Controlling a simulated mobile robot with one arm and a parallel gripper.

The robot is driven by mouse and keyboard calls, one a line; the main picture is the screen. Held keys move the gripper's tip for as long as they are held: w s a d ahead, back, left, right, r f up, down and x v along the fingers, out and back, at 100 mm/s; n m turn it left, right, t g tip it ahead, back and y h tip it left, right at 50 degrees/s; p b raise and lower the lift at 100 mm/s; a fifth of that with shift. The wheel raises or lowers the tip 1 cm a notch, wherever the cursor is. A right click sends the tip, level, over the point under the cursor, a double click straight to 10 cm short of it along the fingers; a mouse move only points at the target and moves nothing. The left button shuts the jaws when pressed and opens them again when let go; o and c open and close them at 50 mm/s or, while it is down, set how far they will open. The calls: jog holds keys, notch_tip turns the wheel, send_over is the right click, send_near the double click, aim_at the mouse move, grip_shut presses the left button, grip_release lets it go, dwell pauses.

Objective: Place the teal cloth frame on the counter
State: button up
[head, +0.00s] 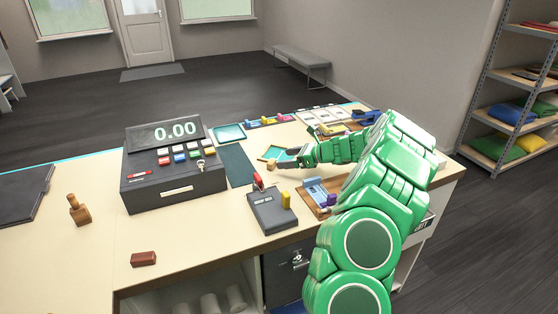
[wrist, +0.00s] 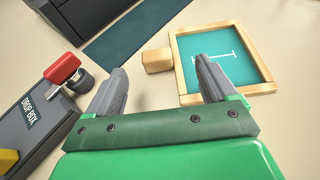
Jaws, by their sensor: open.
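The teal cloth frame (wrist: 270,88) is a square wooden frame around teal cloth with a white mark. In the wrist view it lies flat at the right, with a small wooden block-like handle (wrist: 157,61) at its left edge. In the head view the frame (head: 273,153) lies on the counter (head: 185,250), partly hidden by my gripper. My gripper (wrist: 163,78) is open and empty. Its two grey fingers point toward the handle, which shows between and just beyond the tips. The right finger overlaps the frame's near-left corner in view; I cannot tell whether they touch.
A cash register (head: 172,176) and a dark mat (head: 237,166) are left of the frame. A grey drop box (head: 272,210) with a red knob stands nearer. Trays of small items lie behind and right. The counter's left front is mostly clear, with a stamp (head: 78,211) and brown block (head: 143,259).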

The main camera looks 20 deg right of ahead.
jog(key=v, duration=0.6)
jog(key=shift+s+d+r, duration=0.1)
jog(key=shift+d, duration=0.1)
jog(key=s+a+r+n+g+y, duration=0.1)
jog(key=s+a+r+n+g, duration=0.2)
jog(key=a, duration=0.6)
jog(key=s+a+r+n+g, duration=0.2)
jog(key=a+r+n, duration=0.3)
jog(key=a, duration=0.5)
jog(key=s+a+r+n+g+h, duration=0.1)
jog(key=s+a+r+n+g, duration=0.1)
jog(key=s+a+n, duration=0.35)
jog(key=s+a+r+n+g, duration=0.2)
jog(key=s+a, duration=0.5)
jog(key=s, duration=0.1)
jog(key=s+a+n+g+h, duration=0.25)
jog(key=s+n+h, duration=0.2)
jog(key=s, duration=0.95)
jog(key=s+d+f+n+h, duration=0.1)
jog(key=s+d+n+h, duration=0.1)
jog(key=s, duration=0.7)
jog(key=s+d+f+n+h, duration=0.1)
jog(key=s+d+n+h, duration=0.2)
jog(key=s, duration=0.6)
jog(key=shift+d+f+n, duration=0.2)
jog(key=shift+f+n, duration=0.15)
jog(key=shift+n, duration=0.65)
